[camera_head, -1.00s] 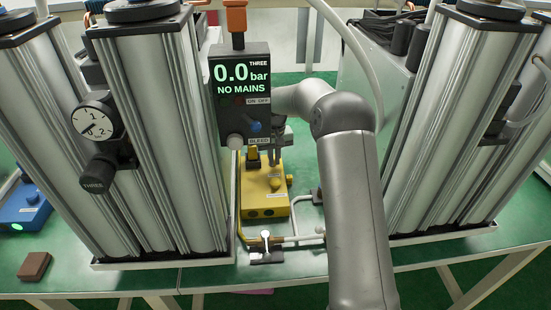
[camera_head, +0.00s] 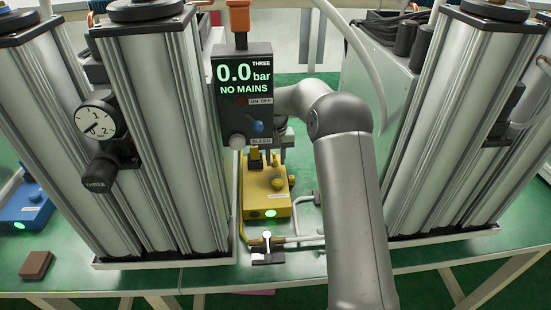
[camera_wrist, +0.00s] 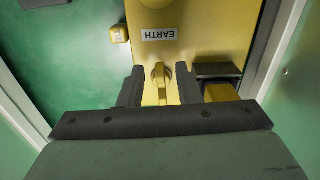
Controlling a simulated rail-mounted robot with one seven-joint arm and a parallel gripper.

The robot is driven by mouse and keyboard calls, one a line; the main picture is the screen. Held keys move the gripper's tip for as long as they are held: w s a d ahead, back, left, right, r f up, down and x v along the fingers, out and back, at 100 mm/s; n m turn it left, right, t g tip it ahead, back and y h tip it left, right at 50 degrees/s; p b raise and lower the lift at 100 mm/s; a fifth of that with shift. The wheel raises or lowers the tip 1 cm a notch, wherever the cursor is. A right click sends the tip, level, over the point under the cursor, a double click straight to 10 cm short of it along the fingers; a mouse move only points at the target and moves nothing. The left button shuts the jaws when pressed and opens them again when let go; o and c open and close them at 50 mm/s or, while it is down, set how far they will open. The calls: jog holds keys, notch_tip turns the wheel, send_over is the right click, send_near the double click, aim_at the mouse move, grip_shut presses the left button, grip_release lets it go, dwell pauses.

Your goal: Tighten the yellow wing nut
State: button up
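The yellow wing nut (camera_wrist: 160,76) sits on the yellow earth box (camera_wrist: 210,30), close to the EARTH label. In the wrist view its wing points along the picture's height, between the fingers of my gripper (camera_wrist: 160,88). The gripper is open, with a visible gap on each side of the nut. In the head view the yellow box (camera_head: 262,205) stands between the columns with a green light lit on its front. My gripper (camera_head: 276,152) is over its rear part there, partly hidden behind the display.
A display (camera_head: 244,85) reading 0.0 bar, NO MAINS hangs just in front of my gripper. Metal columns stand on both sides. A black block with yellow (camera_wrist: 218,80) is close to the right finger. A small valve (camera_head: 267,250) and pipes lie in front.

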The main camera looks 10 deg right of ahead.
aim_at(276, 161)
notch_tip(276, 161, up, 17)
jog(key=shift+r, duration=0.2)
dwell(0.5)
dwell(0.3)
